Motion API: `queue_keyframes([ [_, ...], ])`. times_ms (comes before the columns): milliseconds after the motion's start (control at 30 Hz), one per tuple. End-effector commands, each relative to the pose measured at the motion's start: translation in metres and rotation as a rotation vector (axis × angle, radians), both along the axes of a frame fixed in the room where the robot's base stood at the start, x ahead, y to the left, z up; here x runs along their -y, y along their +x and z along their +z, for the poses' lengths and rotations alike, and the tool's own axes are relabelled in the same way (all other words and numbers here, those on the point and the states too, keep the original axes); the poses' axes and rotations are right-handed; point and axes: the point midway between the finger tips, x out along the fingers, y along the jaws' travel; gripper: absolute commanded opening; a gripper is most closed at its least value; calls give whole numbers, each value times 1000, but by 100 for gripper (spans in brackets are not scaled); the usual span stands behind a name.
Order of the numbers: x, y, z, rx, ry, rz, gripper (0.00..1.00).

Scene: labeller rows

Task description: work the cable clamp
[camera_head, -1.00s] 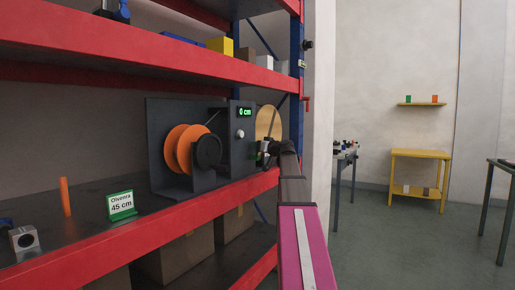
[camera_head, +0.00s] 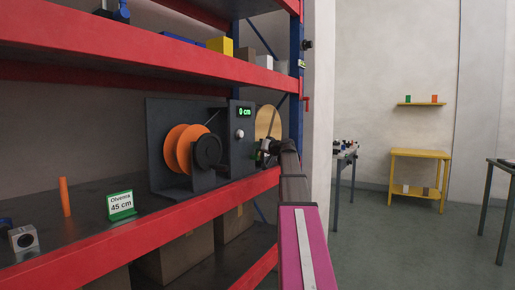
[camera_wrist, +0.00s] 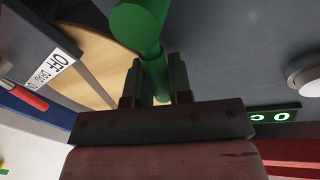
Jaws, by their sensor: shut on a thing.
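A dark grey cable machine (camera_head: 222,118) stands on the shelf, with an orange spool (camera_head: 181,150) and a display (camera_head: 245,113) reading 0 cm. In the wrist view a green lever (camera_wrist: 152,55) with a thick rounded end runs down between the two dark fingers. It looks like the handle of the cable clamp. My gripper (camera_wrist: 157,85) is shut on this green lever. In the head view my gripper (camera_head: 263,156) is at the right end of the machine, and my wrist hides much of the clamp.
A green card sign (camera_head: 121,204) reading "Oliveira 45 cm" and an orange cylinder (camera_head: 65,197) stand left of the machine. The red shelf beam (camera_head: 150,232) runs along the front, and the upper red shelf (camera_head: 150,52) is above. Open floor (camera_head: 400,245) lies to the right.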

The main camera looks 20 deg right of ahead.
Motion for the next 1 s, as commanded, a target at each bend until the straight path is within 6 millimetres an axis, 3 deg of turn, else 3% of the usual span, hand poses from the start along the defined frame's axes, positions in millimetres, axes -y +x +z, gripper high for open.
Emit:
queue_keyframes([
  [600,20,16,-20,-350,446,0,0],
  [1000,25,20,-33,-498,638,0,0],
])
